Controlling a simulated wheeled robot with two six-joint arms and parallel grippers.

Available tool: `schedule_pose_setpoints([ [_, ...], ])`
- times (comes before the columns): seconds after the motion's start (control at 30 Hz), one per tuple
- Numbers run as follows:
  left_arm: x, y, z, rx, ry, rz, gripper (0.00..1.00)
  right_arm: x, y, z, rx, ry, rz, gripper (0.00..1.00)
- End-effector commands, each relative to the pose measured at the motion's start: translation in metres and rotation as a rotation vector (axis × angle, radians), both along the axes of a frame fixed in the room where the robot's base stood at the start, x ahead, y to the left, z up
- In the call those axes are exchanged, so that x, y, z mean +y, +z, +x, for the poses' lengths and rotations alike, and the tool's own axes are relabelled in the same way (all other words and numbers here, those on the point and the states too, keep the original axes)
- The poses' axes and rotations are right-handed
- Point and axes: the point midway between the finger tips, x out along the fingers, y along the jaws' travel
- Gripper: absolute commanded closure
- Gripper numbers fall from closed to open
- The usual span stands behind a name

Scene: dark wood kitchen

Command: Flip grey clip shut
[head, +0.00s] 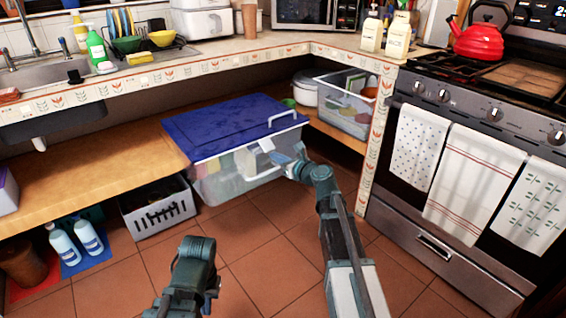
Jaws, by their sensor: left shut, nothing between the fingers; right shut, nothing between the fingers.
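A clear plastic box (238,182) with a blue lid (225,122) stands on the low wooden shelf, its front jutting past the edge. A pale grey loop-shaped clip (284,114) stands raised at the lid's right edge. A smaller pale piece (266,145) shows at the front rim, and I cannot tell if it is another clip. My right gripper (290,161) is shut and empty, close to the front rim below the raised clip. Whether it touches the box I cannot tell. My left gripper (210,298) is low over the floor, shut, its fingers mostly hidden.
A white slotted basket (157,207) stands on the floor left of the box. Another clear bin (346,104) is behind right. The oven (470,190) with hanging towels bounds the right. The tiled floor in front is clear.

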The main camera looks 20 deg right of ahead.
Motion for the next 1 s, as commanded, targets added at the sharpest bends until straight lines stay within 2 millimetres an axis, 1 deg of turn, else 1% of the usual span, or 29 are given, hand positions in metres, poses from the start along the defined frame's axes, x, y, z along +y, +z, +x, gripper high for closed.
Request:
schedule_pose_setpoints([
  [0.1,0.000,0.003,0.000,0.000,0.000,0.000,1.00,0.001,0.003,0.004,0.000,0.000,0.000,1.00],
  [0.47,0.000,0.003,0.000,0.000,0.001,0.001,1.00,0.002,0.003,0.004,0.001,0.000,0.000,1.00],
  [0.57,0.000,0.008,0.000,0.000,0.001,0.001,1.00,0.002,0.006,0.004,0.010,0.001,-0.005,1.00],
  [0.7,0.001,0.020,0.000,0.000,0.003,0.002,1.00,0.003,0.011,0.006,0.041,0.003,-0.015,1.00],
  [1.0,0.001,0.032,0.000,0.000,0.006,0.005,1.00,0.004,0.013,0.008,0.081,0.003,-0.030,1.00],
])
